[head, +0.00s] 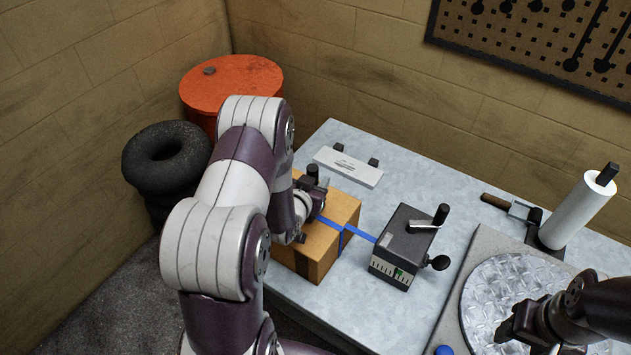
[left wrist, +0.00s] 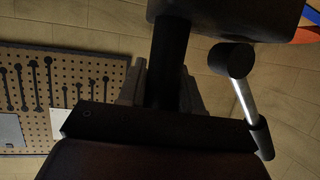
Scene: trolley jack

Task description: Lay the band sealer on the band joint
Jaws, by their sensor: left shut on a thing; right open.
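The band sealer (left wrist: 225,15) is a dark body with a black post and a silver lever ending in a black knob. My left gripper (left wrist: 163,85) is shut on its post. In the head view the left gripper (head: 312,192) is over the cardboard box (head: 328,258), and the arm hides most of the sealer. I cannot tell whether the sealer touches the box. A blue band (head: 358,234) crosses the box top and runs to a dark grey machine (head: 401,247) with a crank. The band joint cannot be clearly made out. My right gripper (head: 512,326) is open and empty at lower right.
A white plate (head: 348,167) lies behind the box. A turntable with shiny film (head: 515,290), a white roll on a stand (head: 578,212) and a wooden-handled tool (head: 508,206) are at right. An orange drum (head: 228,85) and black tyres (head: 165,158) stand left on the floor.

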